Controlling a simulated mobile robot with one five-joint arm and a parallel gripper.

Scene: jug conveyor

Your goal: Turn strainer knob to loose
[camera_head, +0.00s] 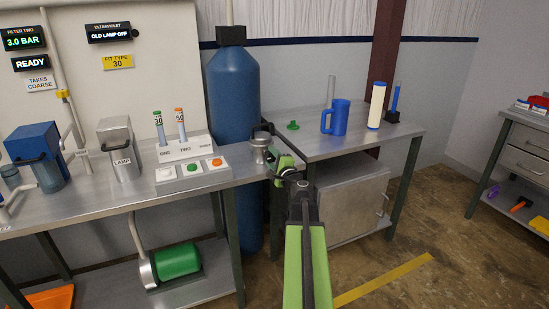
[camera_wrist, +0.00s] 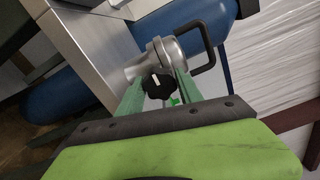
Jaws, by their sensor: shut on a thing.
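The strainer (camera_head: 260,142) is a silver metal fitting at the right end of the left bench, with a dark handle behind it. It also shows in the wrist view (camera_wrist: 168,48), with its black loop handle on the right. Its knob (camera_wrist: 158,88) is black and round with a short white pointer mark. My gripper (camera_wrist: 160,86) has its green fingers on either side of the knob and is shut on it. In the head view my gripper (camera_head: 280,158) is beside the strainer and hides the knob. Any loose or tight marking is not readable.
A tall blue tank (camera_head: 236,95) stands behind the strainer. The right-hand bench (camera_head: 300,149) carries a blue jug (camera_head: 336,118), a white filter cartridge (camera_head: 376,105) and a green part (camera_head: 293,125). A button box (camera_head: 190,174) is to the left. Floor shows at right.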

